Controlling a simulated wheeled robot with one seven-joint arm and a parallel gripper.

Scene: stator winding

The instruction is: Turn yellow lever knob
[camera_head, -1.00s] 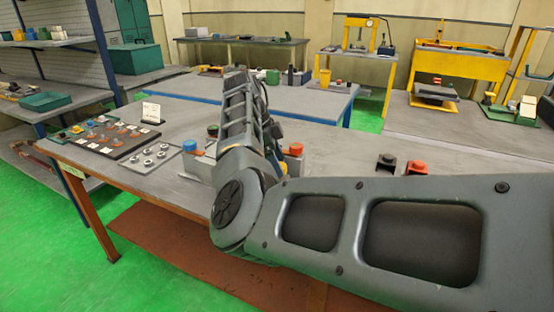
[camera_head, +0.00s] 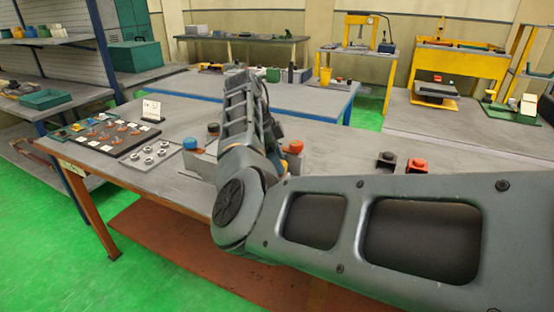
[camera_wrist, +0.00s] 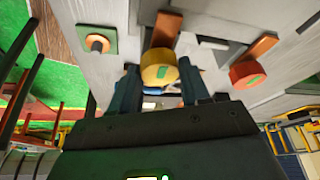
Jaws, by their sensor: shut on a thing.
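The yellow lever knob (camera_wrist: 158,68) is round with a green mark on its face and sits between the two fingers in the wrist view. My gripper (camera_wrist: 160,85) is shut on it, with one dark finger on each side. In the head view my arm hides the gripper and most of the knob's surroundings.
A red knob with a green mark (camera_wrist: 247,73) is right of my gripper. On the bench, a blue knob (camera_head: 189,144) and a black tray of parts (camera_head: 100,137) lie left of my arm.

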